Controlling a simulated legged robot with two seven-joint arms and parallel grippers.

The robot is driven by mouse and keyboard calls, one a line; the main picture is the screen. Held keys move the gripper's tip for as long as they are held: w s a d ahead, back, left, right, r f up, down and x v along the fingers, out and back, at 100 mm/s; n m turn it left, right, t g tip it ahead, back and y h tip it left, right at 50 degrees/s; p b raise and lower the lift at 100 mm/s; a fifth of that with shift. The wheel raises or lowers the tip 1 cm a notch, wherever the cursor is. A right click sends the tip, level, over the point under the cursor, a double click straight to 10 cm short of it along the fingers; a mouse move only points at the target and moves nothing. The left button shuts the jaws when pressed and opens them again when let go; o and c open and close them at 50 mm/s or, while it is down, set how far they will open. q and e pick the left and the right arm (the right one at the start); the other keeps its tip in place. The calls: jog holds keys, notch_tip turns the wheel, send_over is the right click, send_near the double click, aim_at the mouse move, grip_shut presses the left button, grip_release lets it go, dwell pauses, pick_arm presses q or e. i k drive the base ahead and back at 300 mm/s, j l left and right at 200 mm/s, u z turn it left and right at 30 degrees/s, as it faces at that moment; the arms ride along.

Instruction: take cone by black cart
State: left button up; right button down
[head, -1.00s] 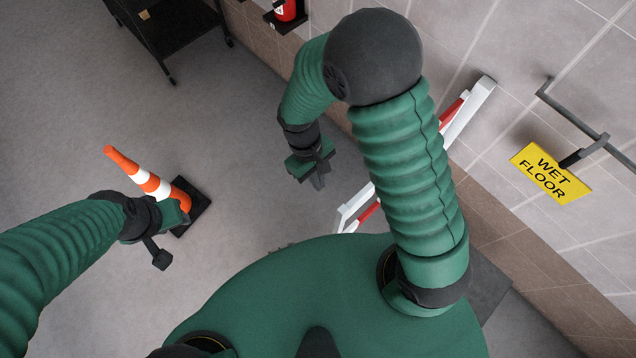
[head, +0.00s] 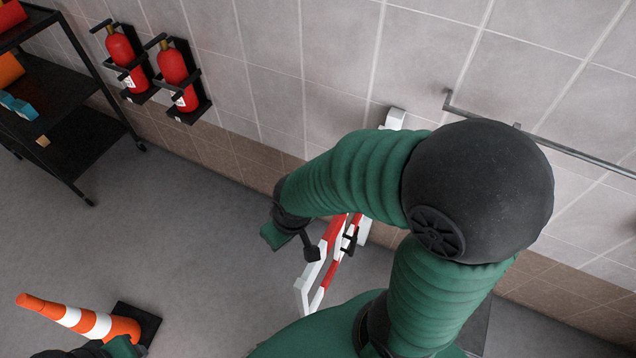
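The black cart (head: 75,140) with shelves stands at the upper left, well behind the cone. My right gripper (head: 290,241) hangs in the middle, near the red and white barrier and away from the cone. Its fingers look spread apart with nothing between them.
Two red fire extinguishers (head: 175,66) hang on the tiled wall. A red and white barrier (head: 325,262) leans by the wall beside my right gripper. A grey rail (head: 560,145) runs along the wall at right. The floor between cone and cart is clear.

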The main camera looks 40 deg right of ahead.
aim_at(142, 326)
jog(key=z, duration=1.65)
jog(key=u, duration=2.7)
jog(key=i+j, duration=0.45)
jog(key=i, duration=0.15)
jog(key=i+j, duration=0.4)
jog(key=i, duration=0.15)
jog(key=i+j+u, duration=0.1)
jog(key=i+j, duration=0.35)
jog(key=i, duration=0.15)
